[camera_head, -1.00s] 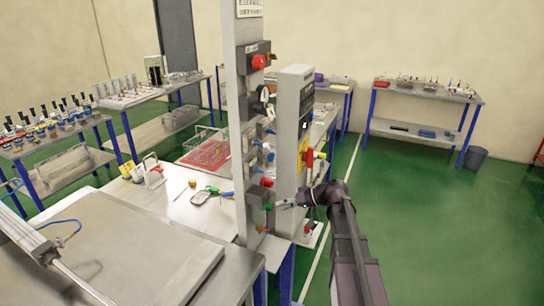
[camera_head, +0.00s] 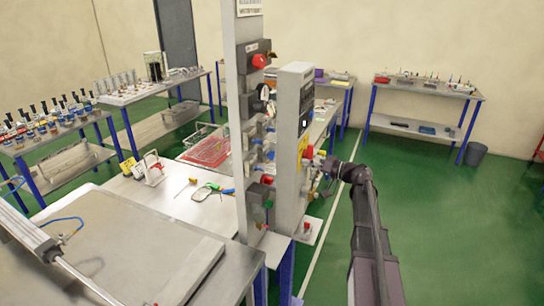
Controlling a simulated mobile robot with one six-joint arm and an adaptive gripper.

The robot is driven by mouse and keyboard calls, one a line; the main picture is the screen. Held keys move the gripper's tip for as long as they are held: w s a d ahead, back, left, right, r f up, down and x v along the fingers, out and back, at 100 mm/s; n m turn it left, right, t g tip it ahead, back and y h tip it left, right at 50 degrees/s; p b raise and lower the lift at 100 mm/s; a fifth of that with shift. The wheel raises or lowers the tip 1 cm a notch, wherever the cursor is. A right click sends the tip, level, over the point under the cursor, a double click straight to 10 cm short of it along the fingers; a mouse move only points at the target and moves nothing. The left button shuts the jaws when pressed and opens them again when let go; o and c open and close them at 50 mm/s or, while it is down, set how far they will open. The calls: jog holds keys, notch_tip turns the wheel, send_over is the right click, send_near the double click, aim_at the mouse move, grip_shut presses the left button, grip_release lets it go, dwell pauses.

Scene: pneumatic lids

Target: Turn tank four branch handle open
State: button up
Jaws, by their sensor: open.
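A tall grey valve panel (camera_head: 244,120) stands upright at the table's right end. It carries a red knob (camera_head: 259,61), a dark gauge-like part (camera_head: 264,92), small branch fittings along its right side and a red part (camera_head: 266,180) low down. I cannot tell which small handle is tank four's branch handle, or how it is turned. My gripper (camera_head: 322,182) is open, small in view, to the right of the panel and beside a second grey column. It appears empty, and its fingertips are hard to make out. My dark arm reaches it from the lower right.
The grey column (camera_head: 292,110) with a red knob (camera_head: 308,153) stands between the panel and my gripper. Green floor (camera_head: 440,220) is free at right; a dark bin (camera_head: 475,154) stands far back.

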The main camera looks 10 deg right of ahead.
aim_at(272, 154)
jog(key=x, duration=1.3)
jog(key=shift+w+a+f, duration=0.1)
jog(key=shift+w+a, duration=0.15)
jog(key=shift+a, duration=0.1)
grip_shut()
